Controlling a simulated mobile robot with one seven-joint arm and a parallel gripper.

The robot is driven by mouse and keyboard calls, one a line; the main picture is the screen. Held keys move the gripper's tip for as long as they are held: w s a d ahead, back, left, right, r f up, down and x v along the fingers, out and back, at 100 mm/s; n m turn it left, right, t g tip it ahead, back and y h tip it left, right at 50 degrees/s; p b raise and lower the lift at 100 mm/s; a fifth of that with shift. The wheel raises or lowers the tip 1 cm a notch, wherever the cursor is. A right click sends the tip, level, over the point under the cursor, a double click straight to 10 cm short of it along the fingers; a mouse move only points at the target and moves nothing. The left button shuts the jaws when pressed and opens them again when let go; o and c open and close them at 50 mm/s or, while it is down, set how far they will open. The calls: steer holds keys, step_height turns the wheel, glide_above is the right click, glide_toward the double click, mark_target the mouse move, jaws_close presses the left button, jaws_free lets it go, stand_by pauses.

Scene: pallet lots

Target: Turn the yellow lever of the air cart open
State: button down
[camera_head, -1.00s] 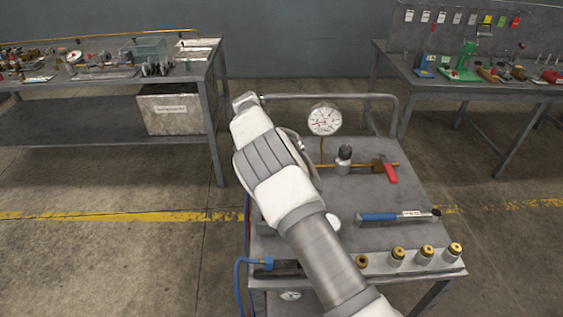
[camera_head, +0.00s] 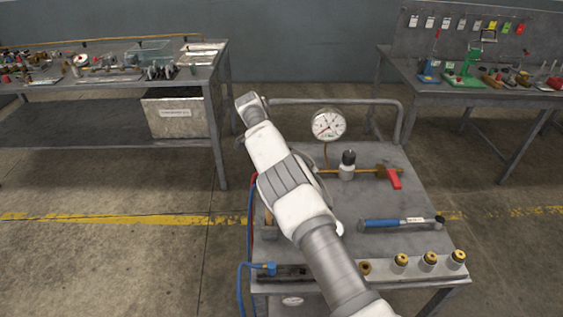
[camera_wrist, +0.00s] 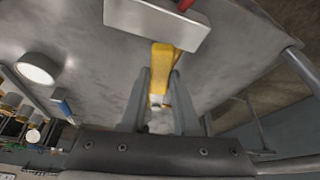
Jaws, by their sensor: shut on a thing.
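In the wrist view the yellow lever (camera_wrist: 162,56) stands between the two fingers of my gripper (camera_wrist: 160,84), which is shut on it. A pale grey block (camera_wrist: 155,24) lies just beyond the lever, with a red hose at its edge. In the head view the air cart (camera_head: 385,200) is a grey metal table below my arm. My arm hides the lever and my gripper there.
The cart top holds a round gauge (camera_head: 328,124), a red-handled valve (camera_head: 393,178), a blue-handled tool (camera_head: 382,223) and several brass-topped fittings (camera_head: 429,261). A rail (camera_head: 340,101) edges the back. Blue hose (camera_head: 241,285) hangs at the left. Cluttered benches stand behind on both sides.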

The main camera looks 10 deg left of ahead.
steer(key=c, duration=0.6)
jaws_free()
steer(key=shift+c, duration=0.2)
steer(key=p+v, duration=0.3)
steer(key=v, duration=0.5)
steer(key=shift+d+r, duration=0.1)
steer(key=shift+r, duration=0.3)
steer(key=p+v, duration=0.3)
steer(key=p, duration=0.3)
steer(key=shift+r, duration=0.15)
